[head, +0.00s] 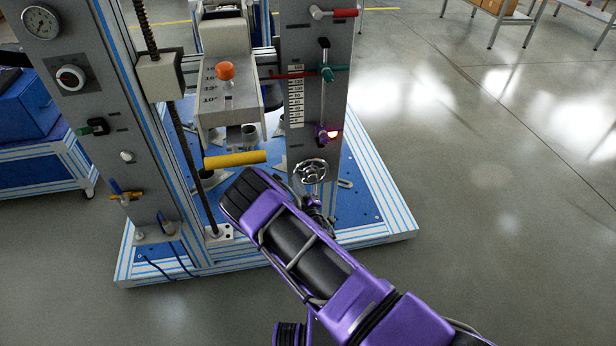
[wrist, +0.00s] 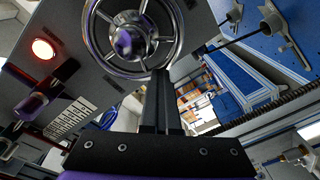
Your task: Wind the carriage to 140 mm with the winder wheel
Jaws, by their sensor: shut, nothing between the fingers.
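The winder wheel (head: 310,171) is a small chrome handwheel with spokes, low on the front of the grey right column. In the head view my purple arm hides most of the gripper. A white scale (head: 296,97) runs up the right column, with a red pointer (head: 290,75) across its top. Its figures are too small to read.
A teal knob (head: 326,73) and a red handle (head: 333,13) sit higher. A yellow bar (head: 235,160) lies left of the wheel. The floor at right is clear.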

